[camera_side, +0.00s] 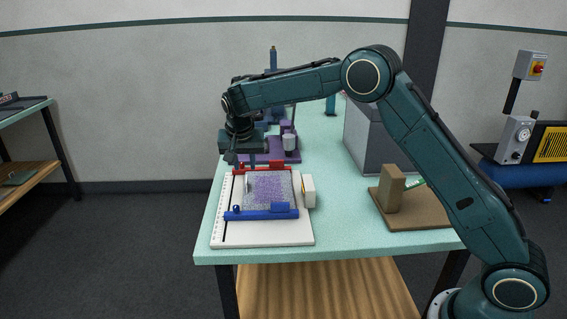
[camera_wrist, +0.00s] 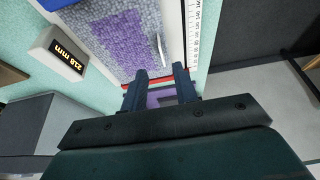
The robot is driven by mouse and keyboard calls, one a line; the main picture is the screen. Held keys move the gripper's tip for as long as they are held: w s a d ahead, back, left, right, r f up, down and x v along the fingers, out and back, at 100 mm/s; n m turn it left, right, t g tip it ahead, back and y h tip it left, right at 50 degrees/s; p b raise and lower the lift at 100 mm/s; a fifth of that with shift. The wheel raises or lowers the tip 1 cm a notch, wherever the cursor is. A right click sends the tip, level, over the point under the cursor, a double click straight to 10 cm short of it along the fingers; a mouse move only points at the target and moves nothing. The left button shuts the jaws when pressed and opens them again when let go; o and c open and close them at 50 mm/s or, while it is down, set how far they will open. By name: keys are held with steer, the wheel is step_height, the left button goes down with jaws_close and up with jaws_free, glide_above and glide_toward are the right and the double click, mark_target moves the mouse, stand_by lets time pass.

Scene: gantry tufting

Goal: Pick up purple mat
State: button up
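The purple mat (camera_side: 268,188), mottled purple and grey, lies flat on a white board (camera_side: 262,240) with a ruled left edge. A blue bar (camera_side: 262,213) crosses its near end and a red bar (camera_side: 265,168) its far end. In the wrist view the mat (camera_wrist: 128,35) fills the upper middle. My gripper (camera_side: 240,161) is above the board's far end, by the red bar. In the wrist view its two fingers (camera_wrist: 160,74) are apart, with the red bar and a purple part showing between them. Nothing is seen held.
A pale readout box (camera_wrist: 66,54) stands beside the board. A small silver piece (camera_wrist: 160,49) shows over the mat. A purple and blue machine (camera_side: 275,145) stands behind. A wooden block on a base (camera_side: 392,190) and a grey box (camera_side: 378,140) are at right.

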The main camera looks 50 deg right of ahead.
mark_target(247, 195)
steer(key=shift+x, duration=2.1)
steer(key=shift+d+f, duration=0.1)
steer(key=shift+f, duration=0.05)
steer(key=shift+x, duration=2.45)
steer(key=shift+w, duration=0.1)
jaws_close()
